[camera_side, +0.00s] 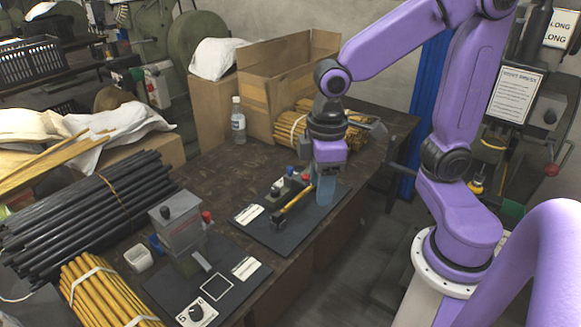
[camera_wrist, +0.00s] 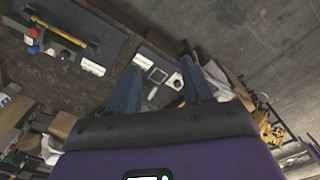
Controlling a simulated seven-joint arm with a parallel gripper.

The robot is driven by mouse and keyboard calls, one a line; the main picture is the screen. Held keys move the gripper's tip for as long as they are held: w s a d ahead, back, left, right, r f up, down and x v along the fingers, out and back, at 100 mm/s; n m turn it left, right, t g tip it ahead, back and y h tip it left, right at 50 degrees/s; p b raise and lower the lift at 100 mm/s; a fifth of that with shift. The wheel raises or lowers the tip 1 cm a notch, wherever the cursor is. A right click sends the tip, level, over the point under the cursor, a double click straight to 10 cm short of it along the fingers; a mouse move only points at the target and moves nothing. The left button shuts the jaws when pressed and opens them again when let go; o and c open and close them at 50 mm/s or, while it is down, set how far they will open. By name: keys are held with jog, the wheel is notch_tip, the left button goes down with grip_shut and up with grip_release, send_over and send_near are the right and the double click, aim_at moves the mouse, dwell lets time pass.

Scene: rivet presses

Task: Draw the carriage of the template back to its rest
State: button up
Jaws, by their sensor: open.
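A small rig on a dark plate (camera_side: 262,228) stands near the table's front edge, with a yellow bar (camera_side: 291,203), a dark body and a red and a blue part. I take it for the template with its carriage, but cannot tell which part is the carriage. Its yellow bar also shows at upper left in the wrist view (camera_wrist: 60,33). My gripper (camera_side: 325,202) is just right of this rig in the side view, fingers pointing down. In the wrist view its two fingers (camera_wrist: 158,63) are apart with nothing held between them. Any contact with the rig cannot be told.
The table between is mostly clear.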

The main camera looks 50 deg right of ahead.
jog(key=w+d+m, duration=0.2)
jog(key=w+m, duration=0.1)
jog(key=w, duration=0.8)
jog(key=m, duration=0.9)
send_over(290, 167)
notch_tip(290, 167, down, 9)
notch_tip(290, 167, down, 16)
jog(key=shift+f, duration=0.2)
